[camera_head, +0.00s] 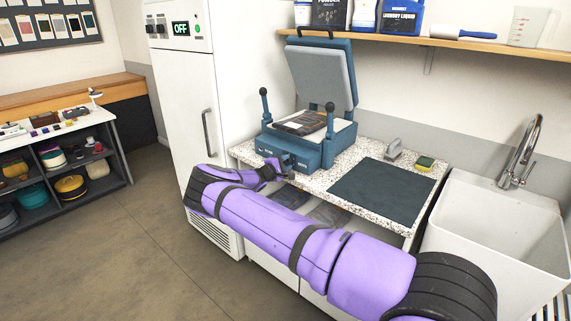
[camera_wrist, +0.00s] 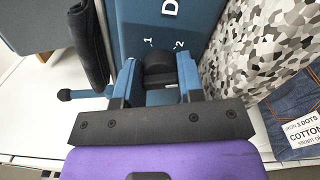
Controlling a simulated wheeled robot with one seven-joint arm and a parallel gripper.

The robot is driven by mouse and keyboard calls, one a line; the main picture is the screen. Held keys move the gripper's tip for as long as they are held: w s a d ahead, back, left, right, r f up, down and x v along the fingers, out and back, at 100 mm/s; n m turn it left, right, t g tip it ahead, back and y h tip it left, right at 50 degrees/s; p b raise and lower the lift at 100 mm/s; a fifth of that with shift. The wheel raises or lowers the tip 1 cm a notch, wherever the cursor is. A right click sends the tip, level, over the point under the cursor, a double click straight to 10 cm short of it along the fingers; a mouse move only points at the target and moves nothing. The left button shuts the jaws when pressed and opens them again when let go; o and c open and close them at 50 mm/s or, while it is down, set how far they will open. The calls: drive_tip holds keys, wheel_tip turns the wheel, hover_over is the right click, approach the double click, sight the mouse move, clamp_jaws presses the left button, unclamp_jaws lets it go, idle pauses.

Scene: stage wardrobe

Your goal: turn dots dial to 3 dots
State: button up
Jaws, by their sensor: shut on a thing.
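The blue heat press (camera_head: 292,151) stands on the speckled counter with its lid raised. Its front panel (camera_wrist: 150,30) fills the top of the wrist view, with a white letter D and the numbers 1 and 2 readable. The black dots dial (camera_wrist: 157,68) sits on that panel, between my fingertips. My gripper (camera_wrist: 157,80) is shut on the dial from both sides. The dial's pointer and the 3 mark cannot be made out.
Folded jeans (camera_wrist: 292,108) with a tag reading 3 dots, cotton, lie right in the wrist view. A dark mat (camera_head: 382,189), a grey-handled tool (camera_head: 394,152) and a sponge (camera_head: 425,163) lie on the counter. A white sink (camera_head: 500,225) stands right, a tall white cabinet (camera_head: 185,100) left.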

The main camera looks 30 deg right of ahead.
drive_tip(key=shift+f+m, duration=0.15)
drive_tip(key=shift+m, duration=1.75)
drive_tip(key=o, duration=0.6)
drive_tip(key=shift+o, duration=0.2)
drive_tip(key=shift+a, duration=0.15)
drive_tip(key=v, duration=1)
drive_tip(key=shift+a, duration=0.25)
drive_tip(key=shift+s, duration=0.1)
